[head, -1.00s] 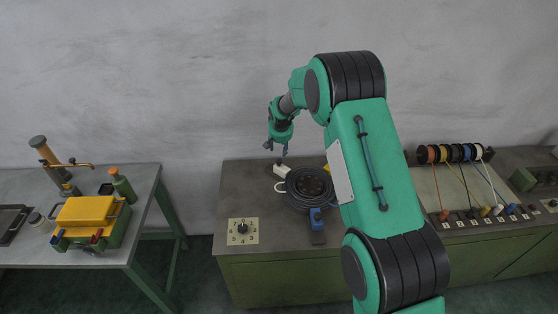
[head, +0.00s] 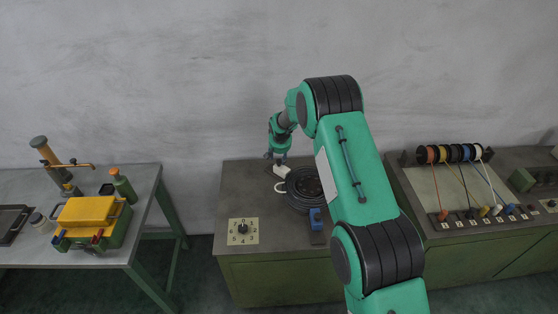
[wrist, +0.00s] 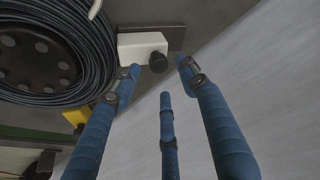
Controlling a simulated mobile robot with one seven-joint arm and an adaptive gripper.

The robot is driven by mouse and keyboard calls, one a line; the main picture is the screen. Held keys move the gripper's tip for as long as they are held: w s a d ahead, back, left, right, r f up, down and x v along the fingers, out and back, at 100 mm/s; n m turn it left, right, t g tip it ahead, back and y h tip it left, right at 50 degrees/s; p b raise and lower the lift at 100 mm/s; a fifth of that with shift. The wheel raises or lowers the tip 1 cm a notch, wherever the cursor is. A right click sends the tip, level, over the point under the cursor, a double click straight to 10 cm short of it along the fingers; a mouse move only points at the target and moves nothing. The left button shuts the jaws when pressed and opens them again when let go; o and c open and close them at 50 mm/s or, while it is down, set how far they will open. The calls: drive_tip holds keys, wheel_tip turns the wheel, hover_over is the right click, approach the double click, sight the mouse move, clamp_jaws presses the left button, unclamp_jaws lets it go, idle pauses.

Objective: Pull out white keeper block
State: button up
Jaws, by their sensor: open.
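The white keeper block (wrist: 141,47) shows in the wrist view beside the black coil, with a round dark knob (wrist: 158,62) on its near side. It sits against a dark strip (wrist: 168,36) on the machine top. In the head view the block (head: 281,171) is small and lies just below my gripper (head: 276,156). My gripper (wrist: 157,70) has blue fingers, spread open and empty. In the wrist view the left fingertip is close to the block's lower left corner and the right one is beyond the knob. I cannot tell whether any finger touches the block.
The coil of black wire (head: 303,188) lies right beside the block. A blue part (head: 316,219) and a numbered dial (head: 243,230) are nearer the front edge. A yellow part (wrist: 75,117) is near the coil. A bare wall stands behind the machine.

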sight(279, 160)
drive_tip(key=shift+x, duration=2.25)
clamp_jaws()
